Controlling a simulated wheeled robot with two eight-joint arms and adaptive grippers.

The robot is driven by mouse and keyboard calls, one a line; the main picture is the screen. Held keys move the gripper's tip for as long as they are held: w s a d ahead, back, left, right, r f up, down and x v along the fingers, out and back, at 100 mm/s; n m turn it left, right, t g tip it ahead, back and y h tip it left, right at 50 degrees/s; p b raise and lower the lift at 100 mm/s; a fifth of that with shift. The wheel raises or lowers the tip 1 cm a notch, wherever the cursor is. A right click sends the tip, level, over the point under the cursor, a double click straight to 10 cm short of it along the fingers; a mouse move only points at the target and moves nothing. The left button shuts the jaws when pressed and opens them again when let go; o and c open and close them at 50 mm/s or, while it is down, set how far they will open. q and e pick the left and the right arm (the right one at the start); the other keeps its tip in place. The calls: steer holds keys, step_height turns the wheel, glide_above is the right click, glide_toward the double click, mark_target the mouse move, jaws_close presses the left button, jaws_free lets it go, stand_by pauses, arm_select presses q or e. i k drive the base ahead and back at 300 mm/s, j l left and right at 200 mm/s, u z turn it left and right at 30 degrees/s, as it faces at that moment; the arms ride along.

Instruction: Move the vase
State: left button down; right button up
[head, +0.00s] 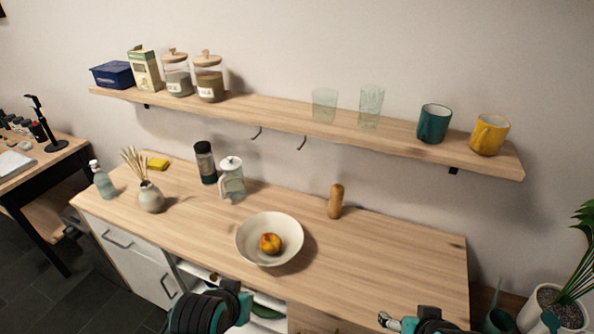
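The vase (151,198) is a small, round, pale grey-beige pot holding dried wheat-like stalks (134,163). It stands upright near the left end of the wooden counter (390,255), with nothing gripping it. Parts of my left arm show at the bottom centre, below and right of the vase, but its fingers are not visible. At the bottom right, a small grey and teal piece that looks like part of my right gripper (389,321) shows at the frame edge. Its opening cannot be made out. Both arms are well apart from the vase.
A soap bottle (103,182) and yellow sponge (157,164) flank the vase. A dark grinder (205,163), glass press (231,180), fruit bowl (251,250) and wooden mill (335,202) stand rightward. The wall shelf (270,118) overhangs the back. The counter's right part is clear.

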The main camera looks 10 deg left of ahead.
mark_target(151, 199)
steer(key=u, duration=1.45)
steer(key=z, duration=0.35)
steer(key=i+j+z, duration=0.5)
steer(key=j+z, duration=0.25)
steer(key=j, duration=0.2)
steer(key=i+j, duration=0.15)
steer(key=j, duration=0.25)
steer(key=i+j+z, duration=0.1)
steer(key=j, duration=0.35)
steer(key=i+j, duration=0.2)
steer(key=j, duration=0.2)
steer(key=i+j, duration=0.1)
steer(key=j, duration=0.35)
steer(key=i+j+z, duration=0.1)
steer(key=j, duration=0.3)
steer(key=i+j, duration=0.2)
steer(key=j, duration=0.25)
steer(key=i+j, duration=0.1)
steer(key=j, duration=0.35)
steer(key=l+z, duration=0.05)
